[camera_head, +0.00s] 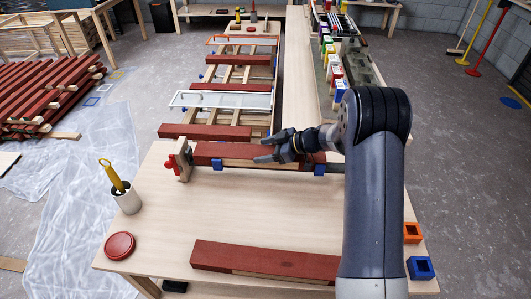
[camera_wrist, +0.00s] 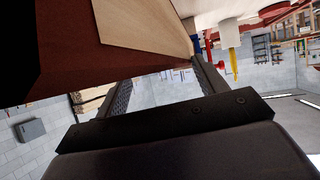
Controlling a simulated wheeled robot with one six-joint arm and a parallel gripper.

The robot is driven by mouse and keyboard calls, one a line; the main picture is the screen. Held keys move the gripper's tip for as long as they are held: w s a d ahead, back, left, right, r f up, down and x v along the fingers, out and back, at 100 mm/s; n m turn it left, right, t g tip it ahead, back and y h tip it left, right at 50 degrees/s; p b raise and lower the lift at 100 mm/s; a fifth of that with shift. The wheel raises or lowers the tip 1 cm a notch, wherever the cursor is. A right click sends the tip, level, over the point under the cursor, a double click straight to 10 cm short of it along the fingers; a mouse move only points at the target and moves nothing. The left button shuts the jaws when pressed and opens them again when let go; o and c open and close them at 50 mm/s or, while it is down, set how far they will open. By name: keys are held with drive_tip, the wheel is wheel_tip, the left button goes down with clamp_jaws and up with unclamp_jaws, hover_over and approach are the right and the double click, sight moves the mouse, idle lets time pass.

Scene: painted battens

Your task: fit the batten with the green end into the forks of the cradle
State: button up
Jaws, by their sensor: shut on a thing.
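A red-brown batten (camera_head: 222,150) with bare wood showing lies lengthwise at the far side of the workbench, level with the cradle's blue forks (camera_head: 217,165); the right fork (camera_head: 319,170) is under its other end. I cannot tell whether it is seated or just above them. My gripper (camera_head: 261,150) is shut on this batten near its middle, from the right. In the wrist view the batten (camera_wrist: 60,45) fills the upper left, across the fingers (camera_wrist: 160,72). No green end shows on it; my arm covers part of its right side.
A wooden stop with a red knob (camera_head: 178,166) stands at the batten's left end. Another red-brown batten (camera_head: 265,260) lies at the bench's front. A cup with a yellow tool (camera_head: 126,200) and a red lid (camera_head: 119,246) are at left. The bench middle is clear.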

drive_tip(key=o, duration=1.8)
wheel_tip(320, 180, up, 6)
hover_over(297, 159)
drive_tip(key=shift+d+f+b, duration=0.1)
drive_tip(key=shift+d+b, duration=0.05)
drive_tip(key=shift+b, duration=0.3)
